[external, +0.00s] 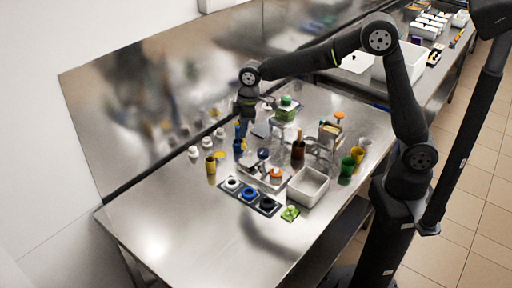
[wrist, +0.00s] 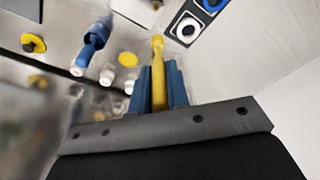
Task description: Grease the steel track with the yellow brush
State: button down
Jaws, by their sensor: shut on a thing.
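My gripper (wrist: 159,72) has blue fingers, shut on the yellow brush (wrist: 158,78), whose rounded end points away from the wrist. Its bristles cannot be made out. In the external view my gripper (external: 240,130) hangs above the left-middle of the steel table, behind the crowded group of objects. The held brush is too small to make out clearly there. I cannot single out the steel track with certainty; a shiny low metal piece (external: 258,181) lies in the middle of the group, partly hidden by objects on it.
A dark panel with white, blue and black rings (external: 266,204) lies in front, beside a white bin (external: 316,192). Green (external: 347,166) and yellow (external: 357,154) cups stand right. The table's front left is clear.

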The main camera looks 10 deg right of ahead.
aim_at(244, 143)
jog(key=shift+f, duration=3.55)
jog(key=shift+w+d+f, duration=0.15)
jog(key=shift+w+d, duration=2.75)
jog(key=shift+s+a, duration=3)
jog(key=shift+w+d+r, duration=0.1)
jog(key=shift+r, duration=3.9)
